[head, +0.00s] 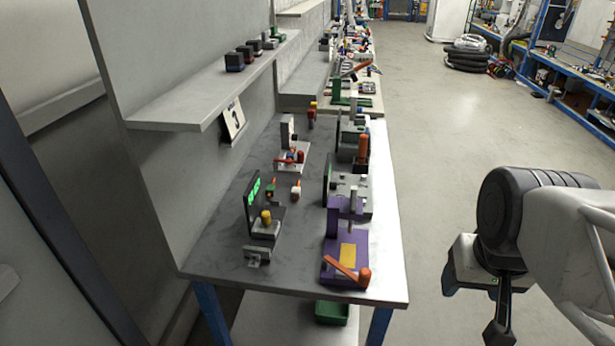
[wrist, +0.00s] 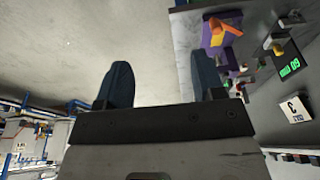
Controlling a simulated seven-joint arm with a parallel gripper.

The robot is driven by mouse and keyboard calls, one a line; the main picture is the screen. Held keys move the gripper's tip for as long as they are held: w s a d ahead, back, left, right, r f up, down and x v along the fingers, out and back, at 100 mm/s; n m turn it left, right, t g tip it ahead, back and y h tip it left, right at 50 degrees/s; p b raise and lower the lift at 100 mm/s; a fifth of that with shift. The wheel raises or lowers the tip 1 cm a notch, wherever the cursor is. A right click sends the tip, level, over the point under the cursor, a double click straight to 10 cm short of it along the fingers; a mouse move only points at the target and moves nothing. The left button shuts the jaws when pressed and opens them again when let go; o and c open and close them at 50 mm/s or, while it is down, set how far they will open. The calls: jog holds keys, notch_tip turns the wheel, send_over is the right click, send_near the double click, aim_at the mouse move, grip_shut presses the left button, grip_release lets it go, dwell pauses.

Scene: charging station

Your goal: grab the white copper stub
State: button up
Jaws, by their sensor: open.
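A small stub with a white body and an orange-copper end (head: 296,190) lies on the grey workbench (head: 225,245), near its middle, right of a green and red stub (head: 270,189). My gripper (head: 499,325) is at the lower right in the head view, out over the floor beside the bench and well apart from the stub. In the wrist view my gripper (wrist: 165,78) shows two dark blue fingers spread apart with nothing between them. The bench is at the right of that view; I cannot make out the white stub there for certain.
A purple fixture with an orange handle (head: 345,262) stands at the bench's near right. A device with a green display (head: 253,190) and a yellow-topped block (head: 266,225) stand left of the stub. Other fixtures line the bench. A shelf (head: 205,95) overhangs at left.

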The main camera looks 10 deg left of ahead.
dwell(0.3)
